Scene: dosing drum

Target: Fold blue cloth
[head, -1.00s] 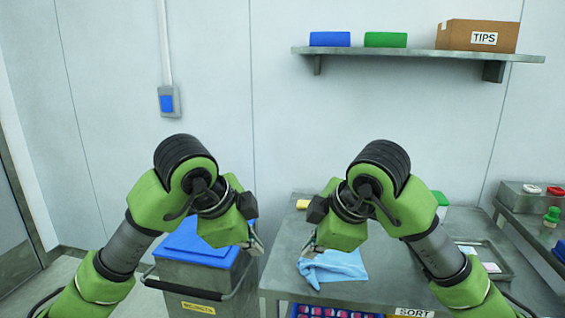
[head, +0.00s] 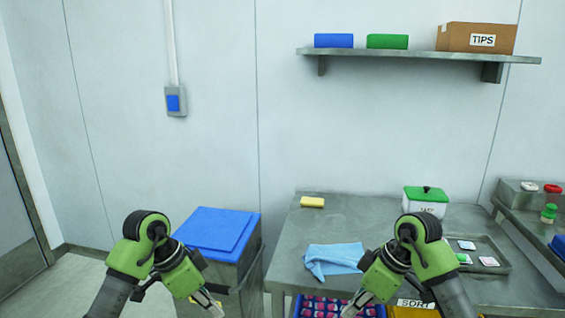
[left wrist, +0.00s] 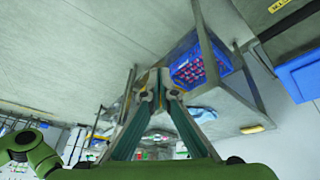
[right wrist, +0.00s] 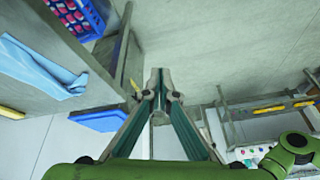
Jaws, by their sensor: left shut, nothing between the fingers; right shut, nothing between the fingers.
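The light blue cloth (head: 332,260) lies crumpled on the grey metal table (head: 300,228), near its front edge. Its left part looks bunched, its right part flatter. It also shows in the right wrist view (right wrist: 38,66) and, small, in the left wrist view (left wrist: 202,113). My left gripper (head: 216,311) is shut and empty, in front of the blue-lidded bin, left of the cloth. My right gripper (head: 346,312) is shut and empty, low in front of the table, below the cloth in the picture. Neither touches the cloth.
A yellow sponge (head: 312,202) lies behind the cloth. A white box with green lid (head: 425,201) and a tray (head: 497,263) stand to the right. A blue crate (head: 340,308) sits under the table. The blue-lidded bin (head: 214,233) stands left. Table left of the cloth is clear.

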